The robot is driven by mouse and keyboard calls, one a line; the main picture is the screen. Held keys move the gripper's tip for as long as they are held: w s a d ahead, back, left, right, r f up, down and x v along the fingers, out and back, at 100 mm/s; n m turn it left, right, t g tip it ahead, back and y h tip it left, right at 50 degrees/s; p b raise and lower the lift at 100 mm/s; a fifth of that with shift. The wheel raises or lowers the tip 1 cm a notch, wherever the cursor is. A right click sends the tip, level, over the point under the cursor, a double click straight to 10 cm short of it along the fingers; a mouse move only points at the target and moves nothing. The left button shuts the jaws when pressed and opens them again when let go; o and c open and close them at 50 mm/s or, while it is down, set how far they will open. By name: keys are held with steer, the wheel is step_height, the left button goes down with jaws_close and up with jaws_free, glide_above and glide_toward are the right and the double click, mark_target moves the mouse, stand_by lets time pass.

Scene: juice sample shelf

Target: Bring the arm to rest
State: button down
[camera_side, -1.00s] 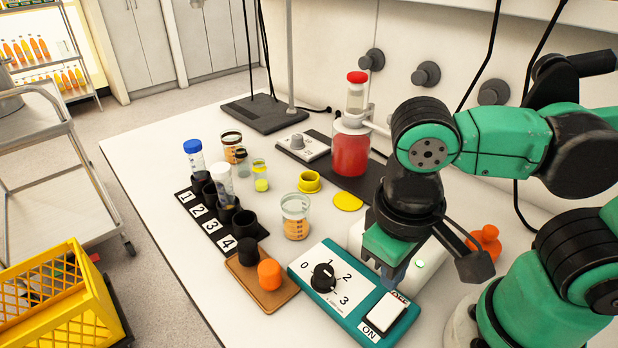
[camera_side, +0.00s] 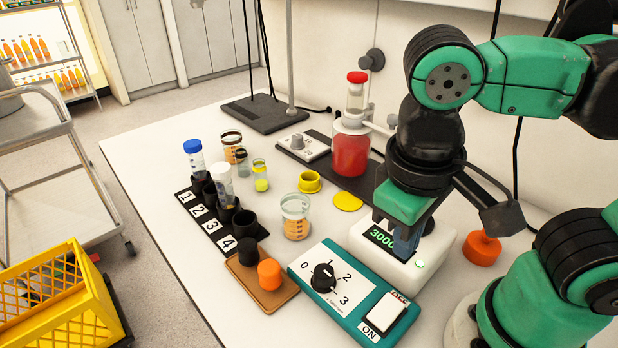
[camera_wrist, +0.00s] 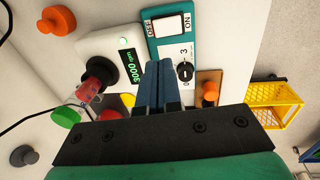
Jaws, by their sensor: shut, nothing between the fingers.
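My gripper (camera_side: 404,243) is shut and empty. In the side view it points down over the white device with a green display reading 3000 (camera_side: 388,240), hiding part of it. I cannot tell whether the fingertips touch the device. In the wrist view my gripper's two blue-grey fingers (camera_wrist: 158,82) lie together with nothing between them. The same device (camera_wrist: 118,60) shows at their left, its display lit.
A teal control box (camera_side: 345,290) with a dial and a rocker switch stands in front. An orange knob-shaped piece (camera_side: 482,248) is at the right. A numbered black rack (camera_side: 218,225), a brown tray (camera_side: 285,296) and a red-filled bottle (camera_side: 350,155) stand left and behind.

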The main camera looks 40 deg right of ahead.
steer(key=a+r, duration=0.1)
steer(key=r, duration=0.1)
glide_above(388, 308)
steer(key=a, duration=0.2)
steer(key=f, duration=0.9)
steer(key=shift+d+f, duration=0.15)
steer(key=shift+d, duration=0.8)
steer(key=shift+a+r, duration=0.2)
steer(key=shift+r, duration=0.95)
steer(key=c, duration=1.5)
jaws_free()
